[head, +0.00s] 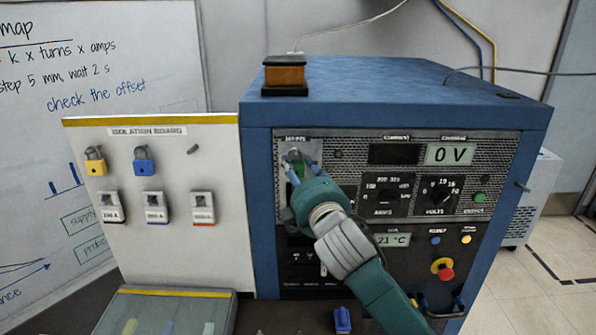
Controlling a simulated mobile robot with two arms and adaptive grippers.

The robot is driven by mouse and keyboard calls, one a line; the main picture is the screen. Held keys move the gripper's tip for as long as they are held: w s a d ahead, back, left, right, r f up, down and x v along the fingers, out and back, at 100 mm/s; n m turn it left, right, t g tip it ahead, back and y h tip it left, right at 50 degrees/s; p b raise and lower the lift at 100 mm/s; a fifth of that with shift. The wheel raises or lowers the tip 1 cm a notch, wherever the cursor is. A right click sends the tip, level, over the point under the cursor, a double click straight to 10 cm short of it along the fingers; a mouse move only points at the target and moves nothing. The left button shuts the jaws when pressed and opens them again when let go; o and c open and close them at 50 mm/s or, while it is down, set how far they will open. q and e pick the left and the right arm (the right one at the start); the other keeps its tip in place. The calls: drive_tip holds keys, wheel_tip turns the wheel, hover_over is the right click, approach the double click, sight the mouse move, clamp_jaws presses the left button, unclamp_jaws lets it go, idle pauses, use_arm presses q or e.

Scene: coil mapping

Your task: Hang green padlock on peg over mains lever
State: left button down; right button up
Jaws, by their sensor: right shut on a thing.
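My right gripper (302,168) reaches up from the bottom right to the upper left of the blue cabinet's front panel. It is shut on the green padlock (297,170), of which only a small green part and some grey metal at the top show between the fingers. The padlock is right at the mains section of the panel. The mains lever and its peg are mostly hidden behind my gripper and the padlock. I cannot tell whether the shackle is around the peg. My left gripper is not in view.
The white isolation board (150,245) stands at the left, with a yellow padlock (95,165), a blue padlock (144,166) and a bare peg (192,150). A red stop button (445,274) sticks out at the lower right of the blue cabinet (400,95). The voltage display (450,154) reads 0 V.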

idle(0.4)
drive_tip(key=o, duration=1.3)
